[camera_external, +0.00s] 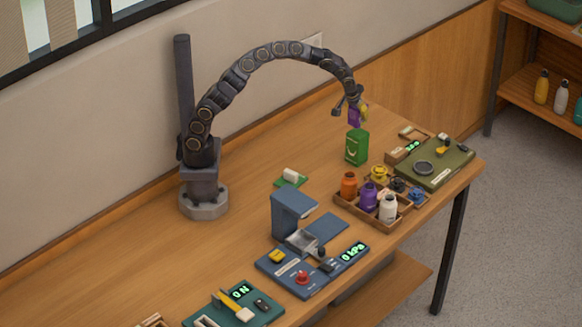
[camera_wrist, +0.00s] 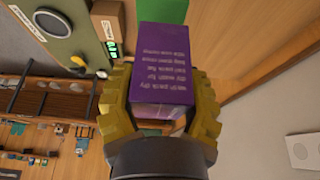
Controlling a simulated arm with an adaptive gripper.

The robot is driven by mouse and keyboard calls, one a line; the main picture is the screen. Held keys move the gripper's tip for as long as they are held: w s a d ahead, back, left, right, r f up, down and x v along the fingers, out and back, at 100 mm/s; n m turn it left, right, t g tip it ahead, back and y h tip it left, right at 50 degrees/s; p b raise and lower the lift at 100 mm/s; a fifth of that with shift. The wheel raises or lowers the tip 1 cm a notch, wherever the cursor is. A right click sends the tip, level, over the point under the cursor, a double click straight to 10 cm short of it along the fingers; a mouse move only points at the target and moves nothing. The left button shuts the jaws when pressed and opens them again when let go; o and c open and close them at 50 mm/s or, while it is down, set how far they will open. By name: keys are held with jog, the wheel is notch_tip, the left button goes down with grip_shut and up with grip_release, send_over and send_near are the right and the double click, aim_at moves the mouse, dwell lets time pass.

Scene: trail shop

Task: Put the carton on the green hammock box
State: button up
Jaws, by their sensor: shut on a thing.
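The purple carton (camera_external: 355,117) is held upright by my gripper (camera_external: 352,103), directly above the green hammock box (camera_external: 357,148) in the external view. The carton's lower end is close to the box's top; I cannot tell whether they touch. In the wrist view, my gripper's yellow jaws are shut on the carton (camera_wrist: 163,65), which has printed text on its side. A green patch (camera_wrist: 162,11) shows beyond the carton's far end, likely the green box, mostly hidden by the carton.
A wooden tray (camera_external: 402,219) of colored bottles stands in front of the box. An olive panel (camera_external: 455,160) lies to its right. A blue press device (camera_external: 287,215) and a green-and-white item (camera_external: 291,178) stand left. The table behind the box is clear.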

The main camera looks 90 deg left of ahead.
aim_at(359, 121)
jog(key=shift+w+a+f, duration=0.1)
jog(key=shift+w+f, duration=0.15)
jog(key=shift+f, duration=1.5)
jog(key=shift+f, duration=0.1)
jog(key=o, duration=1.1)
jog(key=v, duration=1.2)
